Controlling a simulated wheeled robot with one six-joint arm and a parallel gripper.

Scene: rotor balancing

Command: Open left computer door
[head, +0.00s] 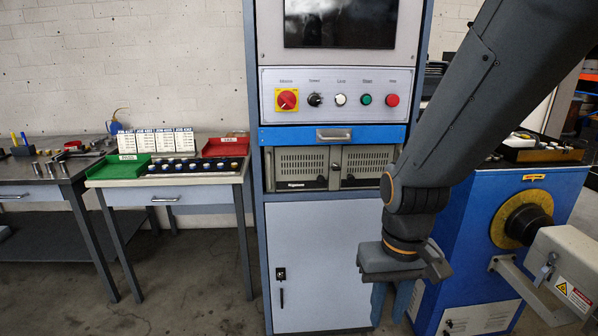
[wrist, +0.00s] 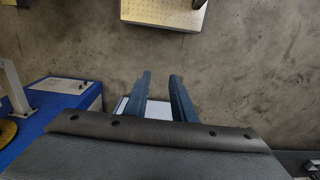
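A beige computer with two vented doors sits in a bay of the grey cabinet. Its left door (head: 300,165) appears shut, and a dark latch or handle shows at its right edge. The right door (head: 367,163) also appears shut and is partly hidden by my arm. My gripper (head: 388,318) points down, in front of the cabinet's lower right side, below and to the right of the computer. In the wrist view its two blue fingers (wrist: 160,76) are apart, with nothing held between them. The computer is not recognisable in the wrist view.
Above the computer are a blue drawer (head: 290,135) with a handle and a control panel (head: 335,84) with knobs. The lower white cabinet door (head: 320,235) is shut. A blue machine (head: 480,225) stands right. A bench with green (head: 118,166) and red trays stands left. Floor between is clear.

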